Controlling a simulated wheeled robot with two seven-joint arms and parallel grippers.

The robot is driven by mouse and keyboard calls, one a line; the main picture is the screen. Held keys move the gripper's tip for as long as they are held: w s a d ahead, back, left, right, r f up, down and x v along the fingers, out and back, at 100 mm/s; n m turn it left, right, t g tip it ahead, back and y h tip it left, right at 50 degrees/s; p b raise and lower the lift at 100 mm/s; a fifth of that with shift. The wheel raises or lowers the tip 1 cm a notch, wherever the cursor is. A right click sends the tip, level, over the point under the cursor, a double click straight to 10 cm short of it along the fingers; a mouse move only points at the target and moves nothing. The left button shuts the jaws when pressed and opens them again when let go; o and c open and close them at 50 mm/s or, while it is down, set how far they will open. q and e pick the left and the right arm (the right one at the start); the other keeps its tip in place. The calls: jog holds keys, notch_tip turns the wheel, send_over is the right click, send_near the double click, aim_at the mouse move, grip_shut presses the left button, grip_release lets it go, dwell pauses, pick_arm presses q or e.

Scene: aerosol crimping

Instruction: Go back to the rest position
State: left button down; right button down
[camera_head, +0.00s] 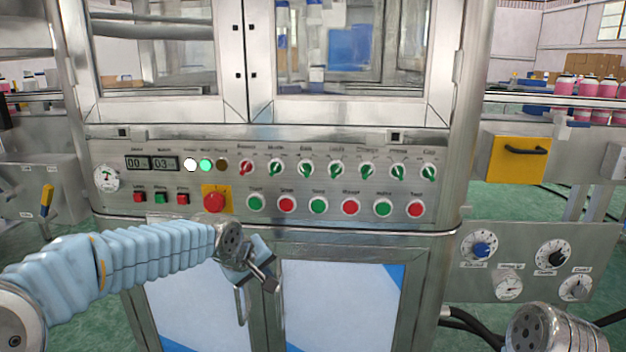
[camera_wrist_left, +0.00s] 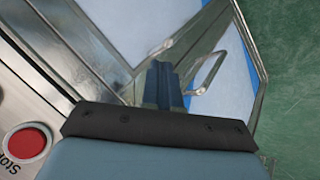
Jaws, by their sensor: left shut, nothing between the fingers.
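My left gripper (camera_head: 268,282) is in front of the crimping machine, below the control panel (camera_head: 135,205) and before the lower cabinet doors. Its fingers are shut and hold nothing. The left wrist view shows the closed fingers (camera_wrist_left: 162,78) pointing toward the cabinet door handles, and I cannot tell how close they are. My right gripper is out of view.
The panel carries a row of rotary switches (camera_head: 336,171) and red and green push buttons (camera_head: 319,205). A side panel with dials (camera_head: 481,247) stands at the right. Pink cans (camera_head: 590,87) stand on a conveyor at the right. Green floor (camera_head: 480,323) shows below.

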pick_arm(q)
jog(key=s+d+f+m+g+p, duration=0.1)
jog(key=s+f, duration=0.1)
jog(key=f, duration=0.6)
jog(key=s+d+f+m+g, duration=0.1)
jog(key=s+f, duration=0.1)
jog(key=f, duration=0.6)
jog(key=s+f+m+g+h+p, duration=0.1)
jog(key=s+f+m+g+p, duration=0.1)
jog(key=s+f, duration=1.9)
jog(key=s+m+g, duration=0.1)
jog(key=s+g, duration=0.1)
jog(key=s, duration=0.1)
jog(key=shift+s+d+f, duration=0.15)
jog(key=shift+d+f, duration=0.1)
jog(key=shift+f, duration=0.05)
